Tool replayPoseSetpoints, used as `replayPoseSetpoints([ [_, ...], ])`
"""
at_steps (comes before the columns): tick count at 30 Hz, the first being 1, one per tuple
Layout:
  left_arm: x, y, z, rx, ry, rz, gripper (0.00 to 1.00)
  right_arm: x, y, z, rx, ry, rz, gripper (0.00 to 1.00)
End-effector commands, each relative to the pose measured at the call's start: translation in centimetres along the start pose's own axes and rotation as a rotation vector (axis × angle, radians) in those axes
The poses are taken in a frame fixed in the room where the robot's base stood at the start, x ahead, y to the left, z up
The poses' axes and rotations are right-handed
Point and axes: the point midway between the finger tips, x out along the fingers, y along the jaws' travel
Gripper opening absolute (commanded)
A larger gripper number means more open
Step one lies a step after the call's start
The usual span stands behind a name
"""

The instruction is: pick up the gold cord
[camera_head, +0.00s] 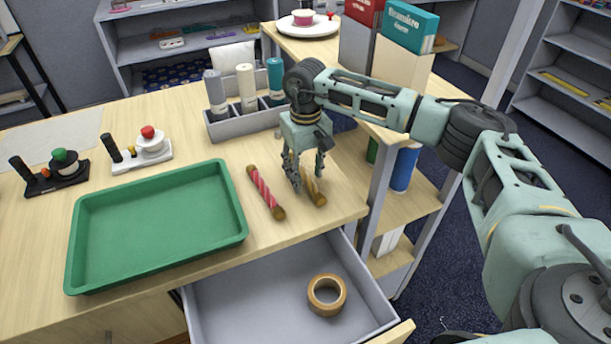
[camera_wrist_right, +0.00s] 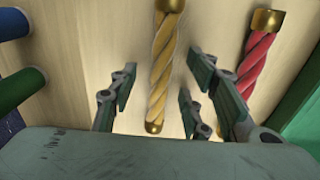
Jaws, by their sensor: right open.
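The gold cord (camera_head: 314,188) is a short twisted rod with metal end caps, lying on the table near its right front corner. My right gripper (camera_head: 308,181) is open and points down over it, partly hiding it. In the right wrist view the gold cord (camera_wrist_right: 161,75) lies between the open fingers (camera_wrist_right: 158,95), with no finger clearly touching it. A red twisted cord (camera_head: 265,192) with gold caps lies to its left, and it also shows in the right wrist view (camera_wrist_right: 258,58), outside the fingers. My left gripper is not in view.
A green tray (camera_head: 160,267) lies left of the cords. A grey holder (camera_head: 222,131) with several upright cylinders stands behind. An open drawer (camera_head: 245,318) with a tape roll (camera_head: 327,295) is below the front edge. A shelf unit (camera_head: 412,205) stands close on the right.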

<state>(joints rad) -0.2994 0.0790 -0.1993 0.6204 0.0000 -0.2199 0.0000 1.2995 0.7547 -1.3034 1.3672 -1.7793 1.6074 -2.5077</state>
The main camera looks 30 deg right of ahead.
Motion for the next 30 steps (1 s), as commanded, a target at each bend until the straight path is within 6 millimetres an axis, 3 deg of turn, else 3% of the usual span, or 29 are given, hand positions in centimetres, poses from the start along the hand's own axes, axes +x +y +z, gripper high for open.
replayPoseSetpoints([
  [2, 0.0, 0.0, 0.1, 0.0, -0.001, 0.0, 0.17, 0.0, 0.0, 0.0, 0.0, 0.0, 0.0, 0.44],
  [17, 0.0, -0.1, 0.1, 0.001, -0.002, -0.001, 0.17, -0.1, 0.0, 0.0, 0.0, 0.0, 0.0, 0.01],
  [26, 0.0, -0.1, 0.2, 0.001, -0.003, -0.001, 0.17, -0.2, 0.0, 0.0, 0.0, 0.001, 0.0, 0.0],
  [30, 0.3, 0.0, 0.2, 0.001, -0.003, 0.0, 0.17, -1.4, 0.0, -0.2, 0.0, 0.005, -0.002, 0.0],
])
